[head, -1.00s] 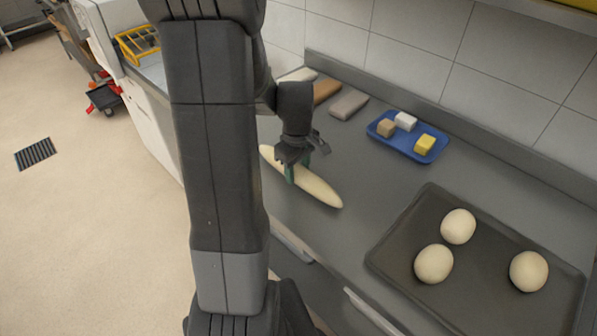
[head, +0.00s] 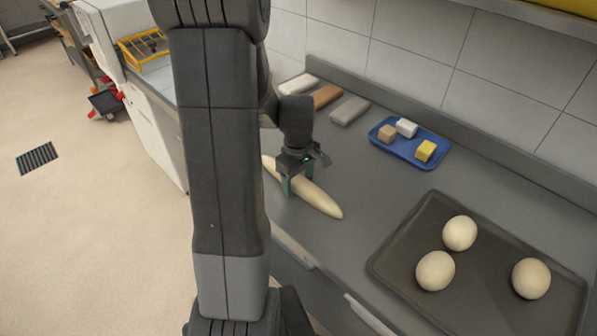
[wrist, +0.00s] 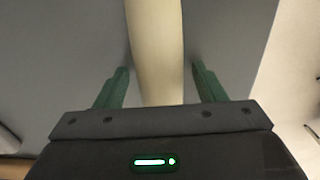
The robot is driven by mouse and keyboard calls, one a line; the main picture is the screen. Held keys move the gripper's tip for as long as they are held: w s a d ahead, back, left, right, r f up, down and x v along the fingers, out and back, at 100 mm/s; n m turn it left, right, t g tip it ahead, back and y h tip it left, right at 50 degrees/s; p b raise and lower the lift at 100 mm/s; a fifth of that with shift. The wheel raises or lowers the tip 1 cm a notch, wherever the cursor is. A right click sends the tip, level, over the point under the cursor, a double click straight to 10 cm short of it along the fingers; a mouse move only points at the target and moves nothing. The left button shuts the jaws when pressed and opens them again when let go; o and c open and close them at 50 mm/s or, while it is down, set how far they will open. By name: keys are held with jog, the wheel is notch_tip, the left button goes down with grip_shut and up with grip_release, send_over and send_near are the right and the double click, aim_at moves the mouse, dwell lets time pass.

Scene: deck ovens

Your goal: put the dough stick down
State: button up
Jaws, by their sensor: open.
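The dough stick (head: 318,199) is long, pale and tapered. It lies on the grey counter near its front edge. My gripper (head: 296,187) is over the middle of the stick, pointing down, with its green fingers around it. In the wrist view the dough stick (wrist: 155,50) runs between the two fingers of my gripper (wrist: 162,85). A gap shows on each side, so the gripper is open and does not touch it there.
A blue tray (head: 400,147) with small blocks stands behind to the right. A dark baking tray (head: 395,262) with three dough balls is at the front right. Several wrapped-looking bars, one of them grey (head: 349,111), lie by the wall. Counter right of the stick is clear.

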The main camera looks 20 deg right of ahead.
aim_at(298, 179)
notch_tip(298, 179, up, 12)
dwell(0.5)
